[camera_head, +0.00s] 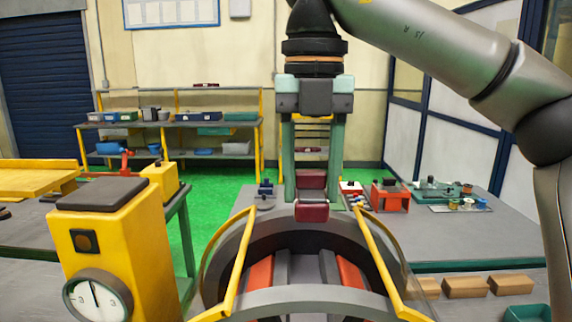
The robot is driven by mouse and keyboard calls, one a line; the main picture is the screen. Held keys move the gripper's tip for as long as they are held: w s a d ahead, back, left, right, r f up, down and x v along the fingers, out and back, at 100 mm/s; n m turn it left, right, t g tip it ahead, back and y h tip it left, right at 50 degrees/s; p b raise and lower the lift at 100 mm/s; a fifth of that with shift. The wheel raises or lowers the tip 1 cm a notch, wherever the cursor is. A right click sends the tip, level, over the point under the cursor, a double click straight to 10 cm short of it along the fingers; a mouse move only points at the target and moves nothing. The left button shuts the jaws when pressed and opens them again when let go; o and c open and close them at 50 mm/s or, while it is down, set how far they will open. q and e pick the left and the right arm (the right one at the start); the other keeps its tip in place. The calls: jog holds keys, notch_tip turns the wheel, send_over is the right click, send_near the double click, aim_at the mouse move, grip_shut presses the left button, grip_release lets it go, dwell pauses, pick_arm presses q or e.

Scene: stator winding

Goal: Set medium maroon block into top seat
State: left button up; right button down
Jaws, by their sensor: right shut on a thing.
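My right gripper (313,199) hangs from the top with its two green fingers pointing down. It is shut on a maroon block (312,211), which sits between the fingertips. The block is just above or at the far rim of the dark stator ring (262,232); I cannot tell whether they touch. Inside the ring, orange-red blocks (260,280) stand at the left and right, with grey pieces between them. The top seat is not clearly visible. My left gripper is not in view.
Yellow rails (238,262) flank the ring. A yellow box with a dial (98,296) stands at front left. Tan blocks (465,287) and a green tray (527,313) lie at front right. A red fixture (390,195) and small parts sit on the table behind.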

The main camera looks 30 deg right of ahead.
jog(key=shift+w, duration=0.2)
jog(key=shift+f, duration=0.2)
jog(key=shift+s+f, duration=0.1)
jog(key=shift+f, duration=3.85)
jog(key=shift+f, duration=0.2)
jog(key=shift+f+b, duration=1.2)
jog(key=shift+f, duration=0.3)
jog(key=shift+c, duration=1.3)
grip_release()
